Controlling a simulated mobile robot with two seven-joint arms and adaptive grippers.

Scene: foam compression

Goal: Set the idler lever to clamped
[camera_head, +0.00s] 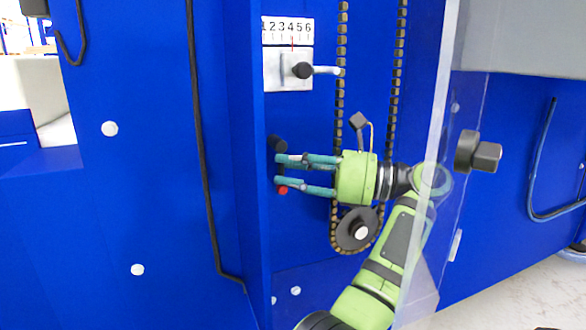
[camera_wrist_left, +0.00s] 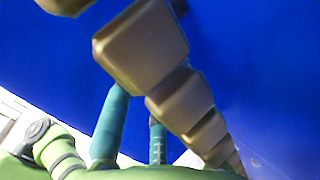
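My left gripper (camera_head: 281,172) has a green body and two teal fingers pointing left, spaced apart. Its tips are at a small dark lever-like part with a black end (camera_head: 277,144) above the upper finger and a red end (camera_head: 283,190) at the lower finger. The fingers cover its middle, so I cannot tell whether they touch it. I cannot tell for certain that this is the idler lever. A silver lever with a black knob (camera_head: 303,70) sits on a pale plate higher up. In the left wrist view the fingers (camera_wrist_left: 135,130) are partly behind the chain. My right gripper is not in view.
A number scale (camera_head: 287,31) is above the pale plate. A chain (camera_head: 340,110) runs down to a dark sprocket (camera_head: 358,230) close to my gripper; its links (camera_wrist_left: 140,45) are large in the left wrist view. A clear panel (camera_head: 440,120) stands beside my arm, with a black knob (camera_head: 478,153).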

